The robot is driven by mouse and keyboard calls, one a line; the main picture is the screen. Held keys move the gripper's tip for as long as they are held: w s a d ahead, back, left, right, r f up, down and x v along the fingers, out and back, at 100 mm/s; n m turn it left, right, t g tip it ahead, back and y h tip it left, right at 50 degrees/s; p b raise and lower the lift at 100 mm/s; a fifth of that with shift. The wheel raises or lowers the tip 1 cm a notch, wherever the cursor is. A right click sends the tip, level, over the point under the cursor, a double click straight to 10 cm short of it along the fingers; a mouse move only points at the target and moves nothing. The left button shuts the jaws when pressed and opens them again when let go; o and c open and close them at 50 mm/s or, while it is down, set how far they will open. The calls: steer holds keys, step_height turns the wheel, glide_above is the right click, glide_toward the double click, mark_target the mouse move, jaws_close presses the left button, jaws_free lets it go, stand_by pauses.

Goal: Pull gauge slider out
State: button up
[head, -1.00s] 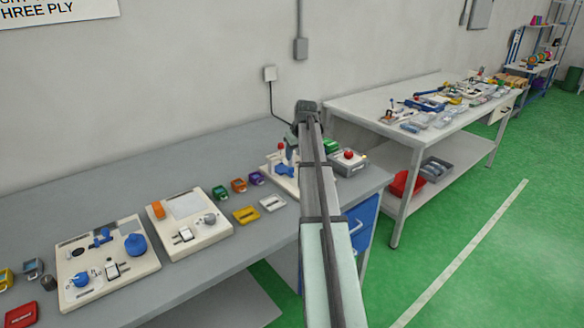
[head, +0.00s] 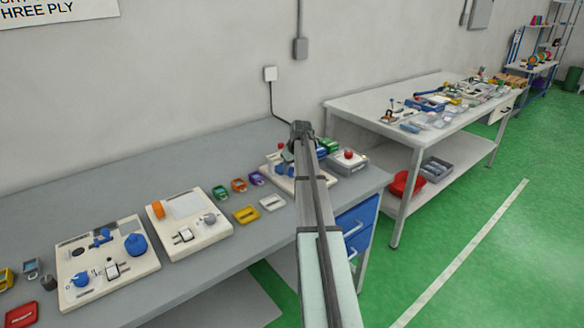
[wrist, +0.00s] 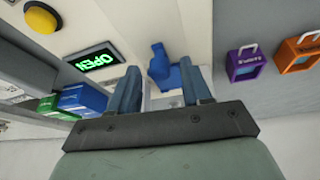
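A blue gauge slider (wrist: 160,66), a blue upright tab with a wider part beside it, stands on a pale panel (wrist: 135,30) in the wrist view. My gripper (wrist: 160,85) is open there, with two blue-grey fingers set apart. The slider shows between and just beyond the fingers, its wider part close to the right finger; I cannot tell whether they touch. A display (wrist: 95,57) reads OPEN in green. In the head view my gripper (head: 287,162) is low over the panel (head: 268,158), and my arm hides much of it, including the slider.
Purple (wrist: 245,64) and orange (wrist: 297,50) tagged cases lie right of the panel in the wrist view. Green and blue blocks (wrist: 80,98) and a yellow button (wrist: 42,20) are on the left. Two other panels (head: 190,225) stand further left on the grey bench (head: 120,195).

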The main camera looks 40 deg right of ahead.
jaws_close()
steer(key=shift+s, duration=0.1)
stand_by(0.4)
steer(key=s, duration=1.1)
steer(key=shift+s, duration=0.2)
steer(key=shift+c, duration=1.3)
jaws_free()
steer(key=shift+s, duration=0.1)
steer(key=shift+o, duration=1.3)
steer(key=v, duration=1.3)
steer(key=shift+r, duration=0.35)
